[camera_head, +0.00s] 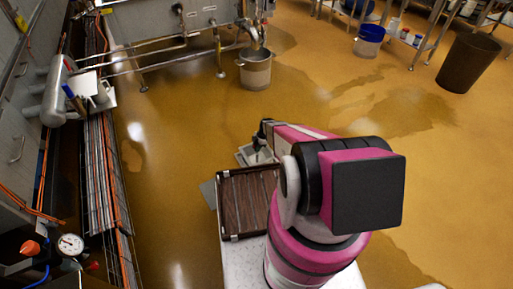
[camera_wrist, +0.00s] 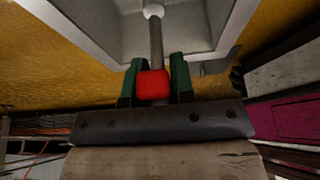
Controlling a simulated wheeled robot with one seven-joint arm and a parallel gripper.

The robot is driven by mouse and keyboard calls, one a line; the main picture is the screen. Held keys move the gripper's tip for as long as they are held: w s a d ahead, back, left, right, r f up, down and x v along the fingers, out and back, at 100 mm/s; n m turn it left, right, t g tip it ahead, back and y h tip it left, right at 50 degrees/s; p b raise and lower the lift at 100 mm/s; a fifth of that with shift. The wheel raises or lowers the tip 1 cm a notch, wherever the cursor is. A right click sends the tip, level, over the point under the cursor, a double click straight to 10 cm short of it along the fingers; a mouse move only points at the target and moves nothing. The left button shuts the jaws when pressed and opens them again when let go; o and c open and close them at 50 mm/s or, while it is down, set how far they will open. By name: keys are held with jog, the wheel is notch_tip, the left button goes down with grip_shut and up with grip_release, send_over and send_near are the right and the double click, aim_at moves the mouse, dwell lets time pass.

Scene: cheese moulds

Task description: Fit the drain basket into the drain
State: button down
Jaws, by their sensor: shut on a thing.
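My gripper (camera_wrist: 156,72) has green fingers closed on a red grip (camera_wrist: 153,86) in the wrist view. A grey rod (camera_wrist: 155,42) runs from the red grip to a white knob inside a pale grey, box-shaped drain basket (camera_wrist: 95,38). In the head view the basket (camera_head: 244,157) shows as a small grey box just beyond the brown slatted tray, with my gripper (camera_head: 264,136) above it. My arm hides part of this area. I cannot make out the drain opening in either view.
The brown slatted tray (camera_head: 232,236) is close beside my arm. A flat grey piece (camera_head: 209,193) lies to its left. A grey bucket (camera_head: 255,76) stands under a pipe at the back. Pipes and cables (camera_head: 98,170) line the left wall. The wet yellow floor (camera_head: 180,110) is mostly clear.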

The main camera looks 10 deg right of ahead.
jog(key=shift+f, duration=4.55)
jog(key=c, duration=0.9)
grip_release()
jog(key=shift+f, duration=0.1)
